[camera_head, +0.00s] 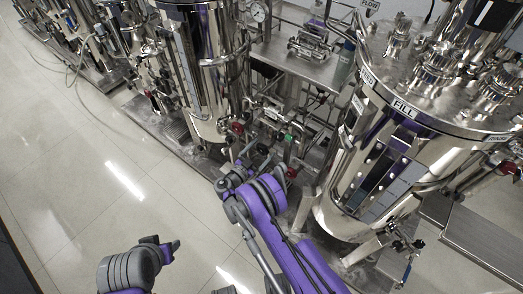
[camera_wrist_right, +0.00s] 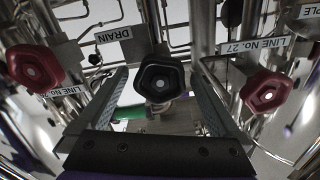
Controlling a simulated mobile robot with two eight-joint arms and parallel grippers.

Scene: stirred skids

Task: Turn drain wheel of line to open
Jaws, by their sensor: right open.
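In the right wrist view a black drain wheel (camera_wrist_right: 160,78) faces me in the middle, with a DRAIN label (camera_wrist_right: 113,35) on the pipework at its upper left. My right gripper (camera_wrist_right: 160,86) is open, its two fingers to either side of the wheel in the picture; I cannot tell whether they touch it. In the head view my right gripper (camera_head: 247,163) reaches the piping between two steel tanks, and the black wheel cannot be made out clearly there. My left arm's end (camera_head: 140,264) is low at the left, away from the piping; its fingers are unclear.
Red wheels flank the black one, at the left (camera_wrist_right: 36,66) and right (camera_wrist_right: 267,90), beside LINE labels. A green part (camera_wrist_right: 128,112) shows behind the left finger. Large steel tanks (camera_head: 208,70) and (camera_head: 385,150) stand either side of the piping. The tiled floor (camera_head: 70,170) at left is clear.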

